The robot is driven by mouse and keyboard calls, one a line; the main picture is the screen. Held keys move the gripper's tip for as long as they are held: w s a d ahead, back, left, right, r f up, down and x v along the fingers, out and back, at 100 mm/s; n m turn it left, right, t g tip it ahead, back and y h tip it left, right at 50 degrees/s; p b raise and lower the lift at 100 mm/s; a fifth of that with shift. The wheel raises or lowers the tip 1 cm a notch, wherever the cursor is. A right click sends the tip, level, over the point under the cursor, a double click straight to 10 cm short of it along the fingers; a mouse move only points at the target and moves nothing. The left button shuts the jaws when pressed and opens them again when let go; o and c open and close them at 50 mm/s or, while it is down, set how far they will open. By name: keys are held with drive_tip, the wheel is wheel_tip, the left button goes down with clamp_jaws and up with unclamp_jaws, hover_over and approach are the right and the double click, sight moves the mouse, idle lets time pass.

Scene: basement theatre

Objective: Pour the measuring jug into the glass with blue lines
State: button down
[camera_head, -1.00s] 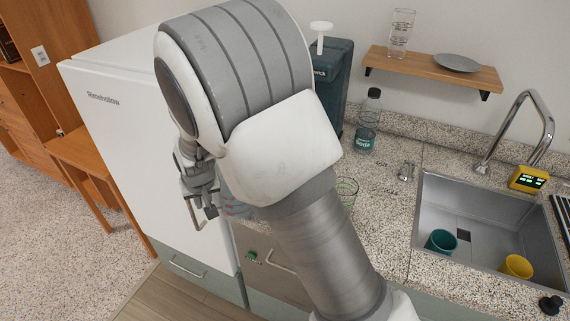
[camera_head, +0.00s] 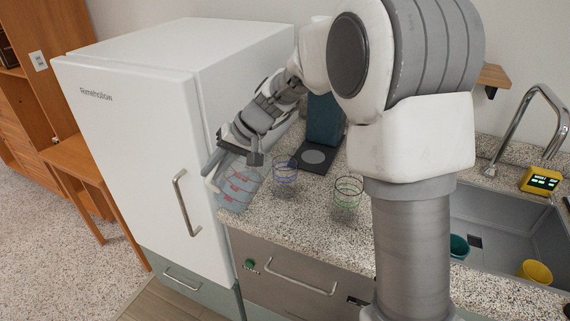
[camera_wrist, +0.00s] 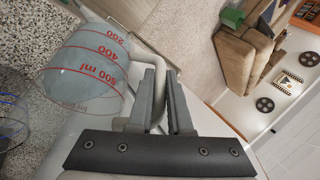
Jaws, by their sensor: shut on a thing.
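The measuring jug (camera_head: 240,187) is clear with red markings and a bluish tint. In the head view it looks tilted near the counter's left end; I cannot tell whether it touches the counter. My gripper (camera_head: 233,156) is shut on its handle. In the wrist view my gripper (camera_wrist: 161,82) grips the pale handle, and the jug (camera_wrist: 92,68) shows its red numbers. The glass with blue lines (camera_head: 285,178) stands upright on the counter, just right of the jug and apart from it. Part of it shows at the wrist view's left edge (camera_wrist: 12,122).
A glass with green lines (camera_head: 347,197) stands farther right. A dark dispenser (camera_head: 324,122) with a base plate is behind the glasses. The white fridge (camera_head: 140,130) borders the counter (camera_head: 300,218) on the left. The sink (camera_head: 500,235) holds two cups.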

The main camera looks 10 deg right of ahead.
drive_tip(key=shift+w+d+r+m+g+y+p, duration=0.2)
drive_tip(key=shift+d+r+y+p, duration=0.25)
drive_tip(key=shift+r, duration=0.3)
drive_tip(key=shift+w+d+r+m+g+y+p, duration=0.15)
drive_tip(key=shift+d+r+y+p, duration=0.15)
drive_tip(key=shift+r+y+p, duration=0.4)
drive_tip(key=shift+w+d+r+m+g+y+p, duration=0.1)
drive_tip(key=shift+w+d+r+y+p, duration=0.2)
drive_tip(key=shift+r, duration=0.55)
drive_tip(key=shift+s, duration=0.1)
drive_tip(key=shift+d+r+y, duration=0.2)
drive_tip(key=shift+r+y, duration=0.1)
drive_tip(key=shift+y, duration=0.05)
drive_tip(key=shift+d+r+p, duration=0.15)
drive_tip(key=shift+p, duration=0.25)
drive_tip(key=shift+w+d+r+m+g+y+p, duration=0.15)
drive_tip(key=shift+w+d+r+g+y+p, duration=0.1)
drive_tip(key=shift+d+r+y+p, duration=0.2)
drive_tip(key=shift+w+d+r+m+g+y+p, duration=0.1)
drive_tip(key=shift+w+d+r+y+p, duration=0.15)
drive_tip(key=shift+r+y+p, duration=0.25)
idle(2.0)
